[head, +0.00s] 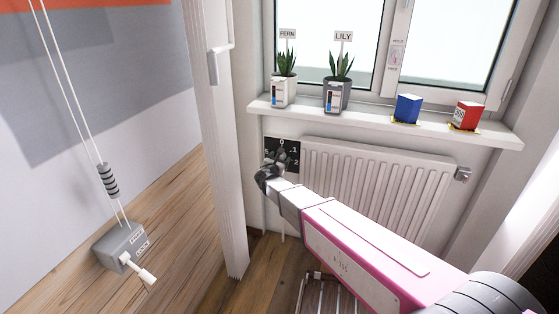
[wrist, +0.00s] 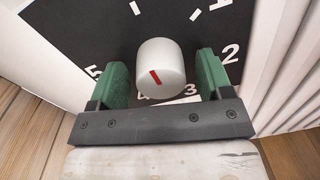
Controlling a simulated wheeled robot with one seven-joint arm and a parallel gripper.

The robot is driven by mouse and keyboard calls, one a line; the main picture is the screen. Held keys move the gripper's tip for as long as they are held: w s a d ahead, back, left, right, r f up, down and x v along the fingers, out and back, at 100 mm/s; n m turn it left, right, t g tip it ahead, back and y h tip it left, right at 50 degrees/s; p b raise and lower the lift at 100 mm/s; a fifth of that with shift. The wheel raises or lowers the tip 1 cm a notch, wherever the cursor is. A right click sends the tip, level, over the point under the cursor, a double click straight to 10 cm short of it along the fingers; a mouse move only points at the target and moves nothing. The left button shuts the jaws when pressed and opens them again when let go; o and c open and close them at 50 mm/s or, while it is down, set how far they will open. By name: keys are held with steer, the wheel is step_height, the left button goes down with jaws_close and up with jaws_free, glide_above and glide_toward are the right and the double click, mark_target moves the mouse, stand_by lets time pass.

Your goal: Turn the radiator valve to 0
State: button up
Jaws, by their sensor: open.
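The radiator valve is a pale grey round knob (wrist: 165,58) with a short red mark on its face, in the middle of the wrist view. It sits before a black dial plate (wrist: 95,28) with white numbers; 5, 2 and 3 are readable, and 4 is partly hidden. The red mark is slanted; I cannot tell which number it points at. My gripper (wrist: 162,72) is open, with one green finger on each side of the knob and visible gaps to it. In the head view, the dial plate (head: 294,148) is at the radiator's left end, and my gripper (head: 268,174) partly covers it.
A white radiator (head: 375,178) stands right of the valve, under a windowsill (head: 375,121) with two potted plants, a blue box (head: 407,108) and a red box (head: 469,115). A white post (head: 222,130) rises close on the left. A grey box with a lever (head: 120,247) is further left.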

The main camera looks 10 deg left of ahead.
steer(key=s+a, duration=0.1)
steer(key=s, duration=0.9)
steer(key=shift+s+a, duration=0.15)
steer(key=shift+s, duration=0.25)
steer(key=d+f+m+g+h, duration=0.3)
steer(key=d+m+g, duration=0.35)
steer(key=d, duration=0.85)
steer(key=d+f+m+g+h, duration=0.25)
steer(key=d+m, duration=0.75)
steer(key=d, duration=0.5)
steer(key=s+d+f+m+g+y, duration=0.2)
steer(key=s+d+m+g+y, duration=0.5)
steer(key=s+d+m, duration=0.7)
steer(key=shift+d+m+g+y, duration=0.35)
steer(key=shift+d+m+g, duration=0.5)
steer(key=shift+m, duration=0.2)
steer(key=shift+s, duration=0.1)
